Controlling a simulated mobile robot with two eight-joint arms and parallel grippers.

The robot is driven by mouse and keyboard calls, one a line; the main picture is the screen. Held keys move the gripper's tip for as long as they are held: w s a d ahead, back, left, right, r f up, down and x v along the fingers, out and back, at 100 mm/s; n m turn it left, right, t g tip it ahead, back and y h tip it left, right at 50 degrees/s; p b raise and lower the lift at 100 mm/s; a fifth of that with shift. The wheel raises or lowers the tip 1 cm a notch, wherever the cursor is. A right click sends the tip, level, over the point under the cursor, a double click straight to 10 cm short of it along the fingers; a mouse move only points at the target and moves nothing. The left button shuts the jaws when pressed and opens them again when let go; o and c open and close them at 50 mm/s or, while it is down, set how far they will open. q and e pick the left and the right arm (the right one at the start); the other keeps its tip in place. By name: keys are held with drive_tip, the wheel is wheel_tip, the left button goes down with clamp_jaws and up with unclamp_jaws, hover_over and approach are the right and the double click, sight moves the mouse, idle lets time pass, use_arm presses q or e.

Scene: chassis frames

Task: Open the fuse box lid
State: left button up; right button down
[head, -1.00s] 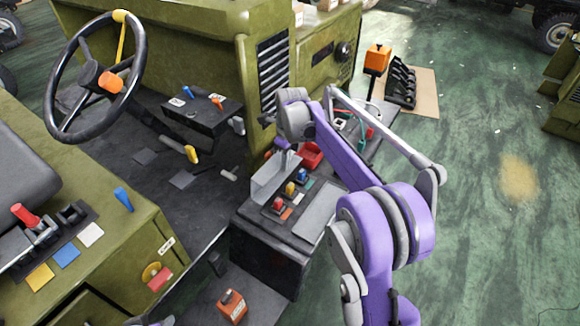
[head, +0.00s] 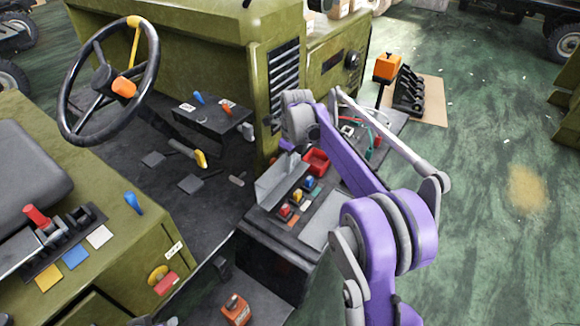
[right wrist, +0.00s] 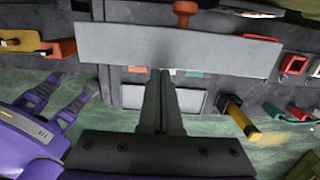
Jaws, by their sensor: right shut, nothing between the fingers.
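The fuse box lid (head: 275,188) is a grey plate standing raised and tilted along the left side of the fuse box in the head view. Red, yellow and blue pieces (head: 297,196) show uncovered just right of it. In the right wrist view the lid (right wrist: 180,47) is a wide grey plate across the upper middle. My right gripper (right wrist: 165,73) is shut and empty, its fingertips at the lid's lower edge in that view; I cannot tell whether they touch. My left gripper is not in view.
A red tray (head: 317,160) and cables lie beyond the fuse box on the same console. A steering wheel (head: 108,85) and a black switch box (head: 212,117) stand to the left.

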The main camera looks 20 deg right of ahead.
wheel_tip(320, 180, up, 10)
drive_tip(key=s+a+n+t, duration=0.1)
drive_tip(key=s+a+n, duration=0.1)
drive_tip(key=s+n, duration=0.55)
drive_tip(key=s+a+f+n+t, duration=0.1)
drive_tip(key=s+f+n+t, duration=0.1)
drive_tip(key=s+f+n, duration=0.4)
drive_tip(key=s+a+f+n+t, duration=0.2)
drive_tip(key=s+f+n, duration=0.4)
drive_tip(key=s+n, duration=0.9)
drive_tip(key=s, duration=0.3)
drive_tip(key=shift+s+h+p, duration=0.15)
drive_tip(key=shift+h+p, duration=0.15)
